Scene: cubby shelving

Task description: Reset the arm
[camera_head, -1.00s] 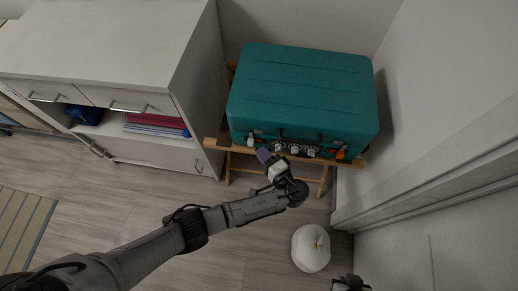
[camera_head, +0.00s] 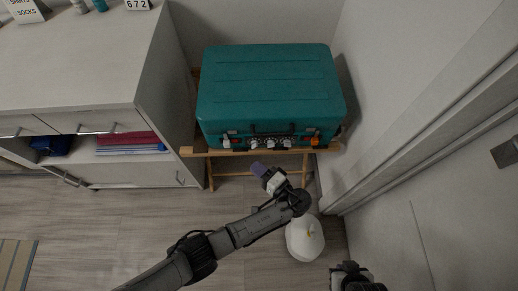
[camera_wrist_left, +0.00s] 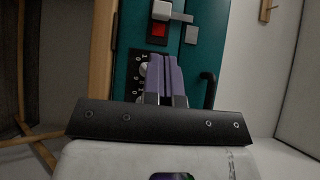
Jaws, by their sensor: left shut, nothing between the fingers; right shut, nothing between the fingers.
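My left arm reaches in from the lower left of the head view. Its gripper (camera_head: 259,169) is just in front of and below the front face of a teal suitcase (camera_head: 270,85). In the left wrist view its two purple fingers (camera_wrist_left: 166,78) are together with nothing between them, in front of the suitcase's dials and latch (camera_wrist_left: 160,30). Whether they touch the case cannot be told. My right gripper (camera_head: 352,278) shows only in part at the bottom edge of the head view, low and to the right. It holds nothing that I can see.
The suitcase lies on a wooden folding stand (camera_head: 208,155). A white cabinet (camera_head: 80,62) with drawers and an open shelf of folded items stands left. A white round lidded bin (camera_head: 304,243) is on the floor near my left wrist. A wall closes the right side.

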